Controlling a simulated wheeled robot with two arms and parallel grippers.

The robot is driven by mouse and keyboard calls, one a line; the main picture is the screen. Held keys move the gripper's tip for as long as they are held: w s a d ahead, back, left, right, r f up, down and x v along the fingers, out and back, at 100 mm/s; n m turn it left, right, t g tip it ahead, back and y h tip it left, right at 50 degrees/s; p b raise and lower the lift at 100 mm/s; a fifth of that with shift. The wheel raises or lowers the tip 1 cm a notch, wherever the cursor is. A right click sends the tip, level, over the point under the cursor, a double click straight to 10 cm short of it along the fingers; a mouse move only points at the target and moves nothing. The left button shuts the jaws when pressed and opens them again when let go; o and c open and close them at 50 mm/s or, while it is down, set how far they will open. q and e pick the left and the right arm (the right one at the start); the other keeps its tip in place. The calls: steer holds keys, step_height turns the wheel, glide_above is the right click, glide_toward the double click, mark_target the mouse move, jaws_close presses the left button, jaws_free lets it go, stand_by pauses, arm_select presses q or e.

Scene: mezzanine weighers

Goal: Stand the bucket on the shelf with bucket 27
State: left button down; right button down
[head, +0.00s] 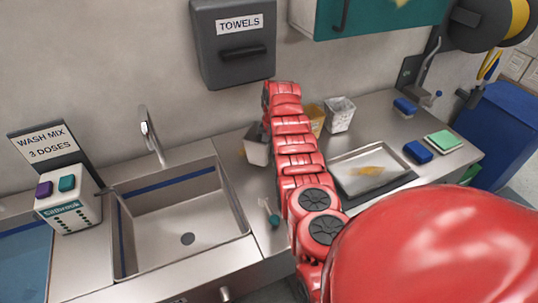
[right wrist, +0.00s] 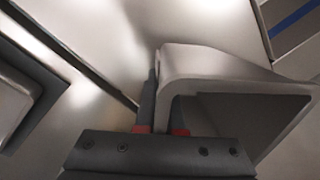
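A small grey bucket (head: 257,150) stands by the right side of the sink, partly covered by my red right arm. In the right wrist view, my right gripper's fingers (right wrist: 160,100) are close together on either side of a pale grey bucket's wall (right wrist: 225,62); one finger is largely hidden by it. In the head view this gripper is mostly behind the arm. A yellowish bucket (head: 315,116) and a white speckled bucket (head: 340,114) stand further right on the counter. No number 27 is readable, and I cannot make out the shelf. My left gripper is out of view.
The sink (head: 187,239) is empty. A metal tray (head: 385,180) holds something yellow. Blue sponges (head: 418,152) and a green pad (head: 444,141) lie to the right. A wash mix dispenser (head: 68,206) stands left; a towel box (head: 238,70) and teal cabinet (head: 375,18) hang above.

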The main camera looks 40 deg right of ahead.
steer(key=shift+f, duration=1.2)
steer(key=shift+f, duration=0.15)
steer(key=c, duration=1)
jaws_free()
steer(key=shift+s, duration=0.1)
steer(key=shift+c, duration=0.2)
